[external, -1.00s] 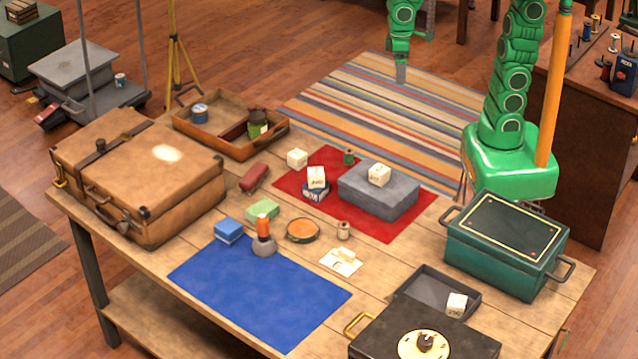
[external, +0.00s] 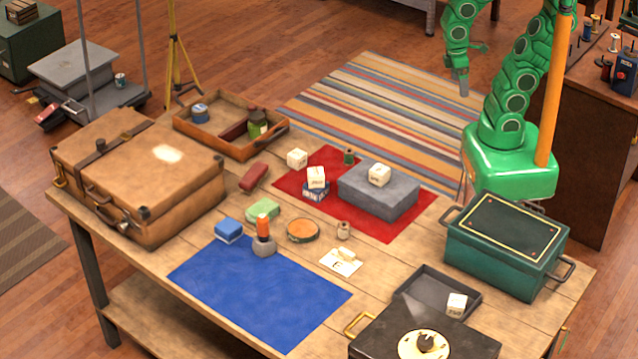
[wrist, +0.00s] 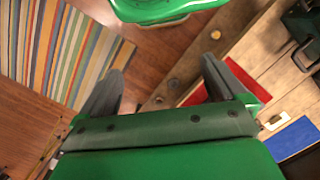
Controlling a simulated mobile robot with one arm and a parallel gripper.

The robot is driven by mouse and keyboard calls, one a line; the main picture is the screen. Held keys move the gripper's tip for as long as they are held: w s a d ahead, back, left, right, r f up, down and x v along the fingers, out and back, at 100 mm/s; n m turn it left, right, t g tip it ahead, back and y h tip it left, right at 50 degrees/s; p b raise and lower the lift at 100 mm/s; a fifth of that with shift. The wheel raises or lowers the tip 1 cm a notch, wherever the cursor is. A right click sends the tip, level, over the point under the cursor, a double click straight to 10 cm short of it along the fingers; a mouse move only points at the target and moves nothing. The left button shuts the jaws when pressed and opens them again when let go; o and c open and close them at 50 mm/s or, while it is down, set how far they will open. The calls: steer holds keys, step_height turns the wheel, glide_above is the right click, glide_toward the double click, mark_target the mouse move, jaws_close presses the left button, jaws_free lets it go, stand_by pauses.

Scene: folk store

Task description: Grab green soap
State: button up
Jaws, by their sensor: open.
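The green soap (external: 263,209) is a small pale-green block lying on the wooden table, just right of a blue block (external: 229,230) and behind an orange-topped item (external: 263,229). My gripper (external: 463,86) is raised beyond the table's far side, above the floor and rug, well to the right of the soap. In the wrist view its two grey fingers (wrist: 162,72) are spread apart with nothing between them. I cannot make out the soap in the wrist view.
A brown suitcase (external: 140,185) and wooden tray (external: 225,140) stand at the table's left. A grey box (external: 380,195) sits on a red cloth (external: 395,225). A green metal box (external: 505,245) stands at right. The blue mat (external: 262,290) is mostly clear.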

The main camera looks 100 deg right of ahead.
steer(key=shift+c, duration=1.3)
